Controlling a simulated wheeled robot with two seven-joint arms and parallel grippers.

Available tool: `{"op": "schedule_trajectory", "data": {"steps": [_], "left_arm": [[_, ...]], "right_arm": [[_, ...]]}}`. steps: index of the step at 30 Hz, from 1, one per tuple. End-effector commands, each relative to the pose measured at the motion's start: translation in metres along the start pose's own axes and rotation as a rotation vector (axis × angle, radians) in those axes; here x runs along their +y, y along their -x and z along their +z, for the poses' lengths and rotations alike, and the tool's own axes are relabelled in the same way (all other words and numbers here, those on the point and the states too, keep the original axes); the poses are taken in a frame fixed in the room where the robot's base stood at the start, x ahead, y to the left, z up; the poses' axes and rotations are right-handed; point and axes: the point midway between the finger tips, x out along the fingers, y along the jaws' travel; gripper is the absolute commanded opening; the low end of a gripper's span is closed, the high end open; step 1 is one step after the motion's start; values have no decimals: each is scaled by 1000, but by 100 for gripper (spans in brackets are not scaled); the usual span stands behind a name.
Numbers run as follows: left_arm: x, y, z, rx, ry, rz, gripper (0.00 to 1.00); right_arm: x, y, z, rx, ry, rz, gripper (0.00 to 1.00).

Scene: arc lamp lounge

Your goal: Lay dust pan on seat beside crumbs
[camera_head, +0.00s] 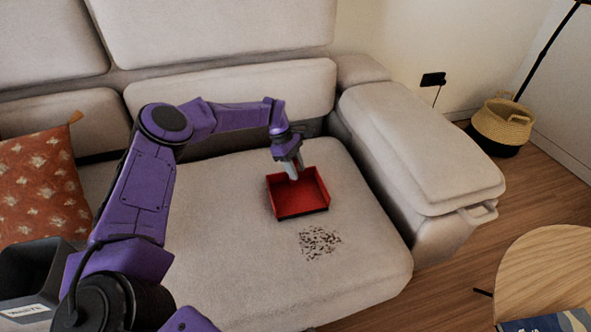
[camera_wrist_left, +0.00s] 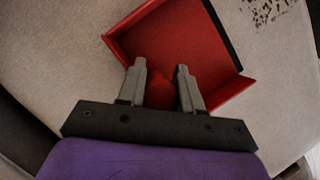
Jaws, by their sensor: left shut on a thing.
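The red dust pan (camera_head: 299,196) is over the sofa seat (camera_head: 220,235), behind the dark crumbs (camera_head: 319,242), with its black front edge facing them. I cannot tell whether the pan touches the seat. My left gripper (camera_head: 292,172) is at the pan's back side, shut on its red handle, which is mostly hidden by the fingers. In the left wrist view, the handle shows between the two fingers (camera_wrist_left: 162,85), with the pan (camera_wrist_left: 185,40) beyond and some crumbs (camera_wrist_left: 268,12) at the top right. My right gripper is in neither view.
An orange patterned cushion (camera_head: 42,185) lies on the sofa at the left. The sofa armrest (camera_head: 420,150) stands right of the seat. A dark labelled bin (camera_head: 32,285) is at the lower left. A round wooden table (camera_head: 550,275) is at the lower right.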

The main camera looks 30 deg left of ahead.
Motion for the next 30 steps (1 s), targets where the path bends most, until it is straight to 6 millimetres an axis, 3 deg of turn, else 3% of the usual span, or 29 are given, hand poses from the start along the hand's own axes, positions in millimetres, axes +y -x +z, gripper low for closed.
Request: {"op": "schedule_trajectory", "data": {"steps": [9, 10, 12, 23, 30], "left_arm": [[0, -5, -2, -1, 0, 2, 0], [0, -5, -2, 0, 0, 2, 38], [0, -4, -1, 0, 0, 2, 60], [1, 3, 0, -1, 0, 3, 60], [1, 59, 1, -2, 1, 6, 60]], "right_arm": [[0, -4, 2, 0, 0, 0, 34], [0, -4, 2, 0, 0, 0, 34], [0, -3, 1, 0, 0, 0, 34], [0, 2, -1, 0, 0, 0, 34], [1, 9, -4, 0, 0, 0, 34]]}}
